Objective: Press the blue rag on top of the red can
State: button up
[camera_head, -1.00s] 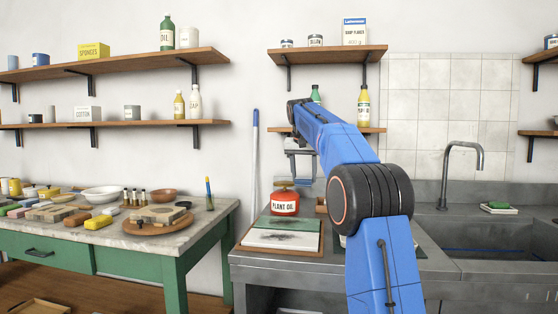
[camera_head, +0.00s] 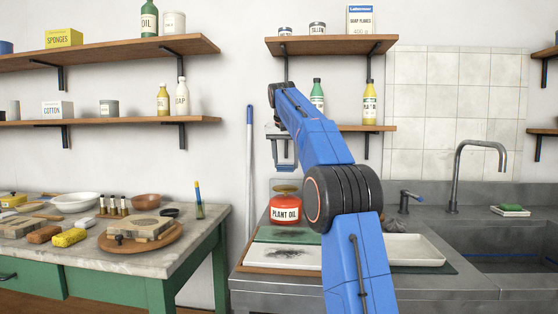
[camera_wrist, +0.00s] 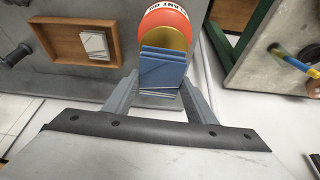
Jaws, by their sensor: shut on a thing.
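The red can (camera_head: 285,211), labelled PLANT OIL, stands upright on the grey counter at the left end, with a brass-coloured top (camera_head: 286,188). In the wrist view the red can (camera_wrist: 165,18) is seen from above, its brass top partly covered from sight by the blue rag (camera_wrist: 163,68). The rag is a folded, layered blue pad. My gripper (camera_wrist: 158,88) is shut on it.
A green-and-white board (camera_head: 280,256) lies in front of the can. A white tray (camera_head: 418,249) lies to the right, near the sink (camera_head: 500,240). A shelf (camera_head: 355,128) with bottles is behind my arm. The stone-topped table (camera_head: 190,240) stands left.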

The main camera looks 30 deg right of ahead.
jog(key=shift+w+f, duration=0.1)
jog(key=shift+w, duration=0.2)
send_over(286, 187)
jog(key=s, duration=0.1)
jog(key=shift+a+f, duration=0.25)
jog(key=shift+f, duration=1.15)
jog(key=shift+a+f, duration=0.2)
jog(key=shift+f, duration=1.2)
jog(key=shift+f, duration=1.15)
jog(key=shift+r, duration=3.55)
